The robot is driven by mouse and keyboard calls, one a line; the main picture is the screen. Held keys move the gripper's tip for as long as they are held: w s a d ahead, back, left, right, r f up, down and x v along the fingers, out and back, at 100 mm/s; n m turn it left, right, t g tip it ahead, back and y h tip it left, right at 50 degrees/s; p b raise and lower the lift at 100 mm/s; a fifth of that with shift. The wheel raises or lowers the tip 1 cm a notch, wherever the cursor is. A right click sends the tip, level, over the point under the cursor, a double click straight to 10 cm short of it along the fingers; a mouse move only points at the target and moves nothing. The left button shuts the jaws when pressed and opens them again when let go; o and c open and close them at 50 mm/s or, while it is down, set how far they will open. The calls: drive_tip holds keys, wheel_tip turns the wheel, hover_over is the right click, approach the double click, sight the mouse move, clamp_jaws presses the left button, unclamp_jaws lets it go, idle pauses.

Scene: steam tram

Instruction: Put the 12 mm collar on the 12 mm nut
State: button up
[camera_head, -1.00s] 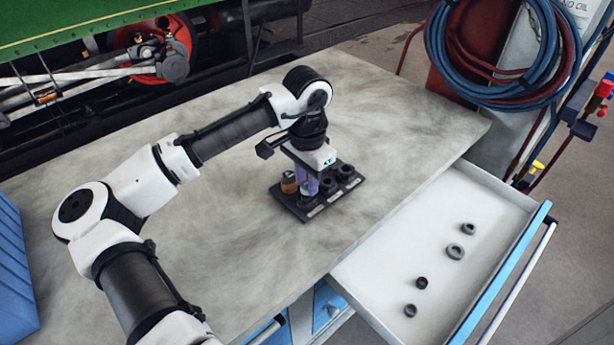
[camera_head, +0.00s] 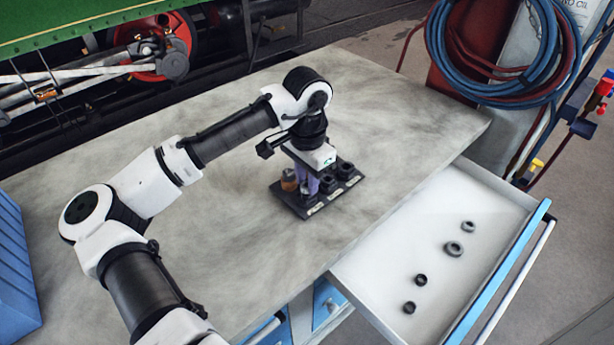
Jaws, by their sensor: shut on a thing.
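My gripper (camera_head: 308,188) points down over a dark rack (camera_head: 306,215) on the bench. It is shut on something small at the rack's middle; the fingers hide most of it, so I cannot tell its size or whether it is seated. Dark ring-shaped pieces (camera_head: 346,170) sit in the rack to the right. Pale labels run along the rack's front edge, too small to read. I cannot tell which piece is the 12 mm nut.
An open drawer (camera_head: 420,240) at the right holds several loose dark rings, one of them a larger ring (camera_head: 453,249). The grey bench top (camera_head: 400,120) is clear around the rack. A blue bin (camera_head: 14,270) stands at the left edge. Coiled hoses (camera_head: 505,60) hang at the back right.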

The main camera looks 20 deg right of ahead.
drive_tip(key=shift+f, duration=0.45)
idle(0.8)
drive_tip(key=shift+p, duration=0.8)
idle(0.6)
drive_tip(key=shift+f, duration=0.15)
idle(1.1)
drive_tip(key=o, duration=1)
drive_tip(key=shift+o, duration=1)
wheel_tip(320, 180, up, 7)
drive_tip(key=p, duration=0.7)
